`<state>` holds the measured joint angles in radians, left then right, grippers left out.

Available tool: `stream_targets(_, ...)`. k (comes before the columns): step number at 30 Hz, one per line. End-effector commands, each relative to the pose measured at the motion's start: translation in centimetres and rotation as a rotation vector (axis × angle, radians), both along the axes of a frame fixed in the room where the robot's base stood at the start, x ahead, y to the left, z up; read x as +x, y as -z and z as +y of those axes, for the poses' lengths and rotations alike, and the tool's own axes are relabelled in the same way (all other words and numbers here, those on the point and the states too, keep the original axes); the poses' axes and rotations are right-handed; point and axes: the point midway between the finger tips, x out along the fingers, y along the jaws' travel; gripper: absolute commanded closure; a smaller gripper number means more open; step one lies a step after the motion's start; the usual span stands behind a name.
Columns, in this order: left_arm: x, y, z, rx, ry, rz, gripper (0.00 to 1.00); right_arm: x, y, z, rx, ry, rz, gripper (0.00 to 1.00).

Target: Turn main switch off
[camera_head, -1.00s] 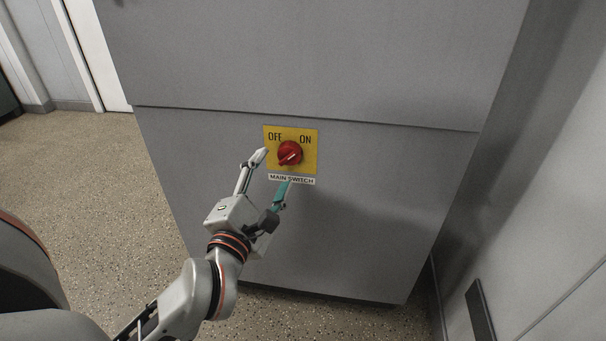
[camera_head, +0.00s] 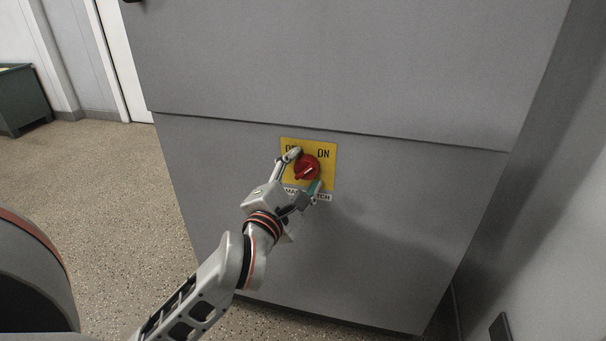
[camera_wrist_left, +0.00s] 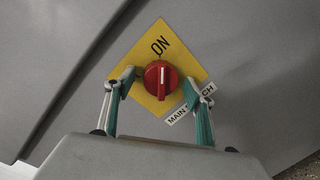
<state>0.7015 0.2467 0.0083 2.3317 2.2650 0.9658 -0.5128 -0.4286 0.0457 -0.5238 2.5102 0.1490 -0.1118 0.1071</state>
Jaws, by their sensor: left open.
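The main switch is a red rotary knob (camera_head: 306,167) on a yellow plate (camera_head: 330,180) on the front of a grey cabinet. The plate reads OFF at left, partly covered, and ON at right. The knob's white mark points up towards the right, on the ON side. My left gripper (camera_head: 303,172) is open, with one finger on each side of the knob. In the left wrist view the knob (camera_wrist_left: 160,77) sits between the two fingers (camera_wrist_left: 157,92); I cannot tell whether they touch it. The label (camera_head: 325,197) below is partly hidden by a finger. My right gripper is not seen.
The grey cabinet (camera_head: 400,220) fills the middle, with a horizontal seam above the plate. A wall (camera_head: 560,220) stands close on the right. Speckled floor (camera_head: 120,190) is open on the left, with a dark green box (camera_head: 22,100) at the far left.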

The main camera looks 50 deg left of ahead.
Motion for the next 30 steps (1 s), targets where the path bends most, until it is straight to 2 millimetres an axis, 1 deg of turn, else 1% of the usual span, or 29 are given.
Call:
stream_targets(5, 0.0, -0.02, 0.0, 0.0, 0.0, 0.0, 0.46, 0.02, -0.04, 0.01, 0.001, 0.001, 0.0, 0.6)
stream_targets(6, 0.0, -0.02, 0.0, 0.0, 0.0, 0.0, 0.51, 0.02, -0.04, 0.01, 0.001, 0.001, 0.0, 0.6)
stream_targets(8, -0.01, -0.02, 0.0, 0.0, 0.0, 0.0, 0.67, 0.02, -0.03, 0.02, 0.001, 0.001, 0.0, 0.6)
stream_targets(9, -0.01, -0.02, 0.01, 0.0, 0.0, 0.0, 0.77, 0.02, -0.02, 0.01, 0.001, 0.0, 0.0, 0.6)
stream_targets(10, -0.01, -0.02, 0.01, 0.0, 0.0, 0.0, 0.84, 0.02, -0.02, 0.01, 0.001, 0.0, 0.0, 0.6)
stream_targets(20, -0.02, -0.08, 0.01, -0.018, 0.0, -0.012, 0.84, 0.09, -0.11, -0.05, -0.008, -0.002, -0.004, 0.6)
stream_targets(26, -0.03, -0.22, 0.02, -0.088, 0.0, -0.057, 0.84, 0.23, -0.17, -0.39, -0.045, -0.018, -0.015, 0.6)
stream_targets(30, -0.02, -0.22, -0.01, -0.177, 0.001, -0.112, 0.84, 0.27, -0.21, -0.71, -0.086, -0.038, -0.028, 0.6)
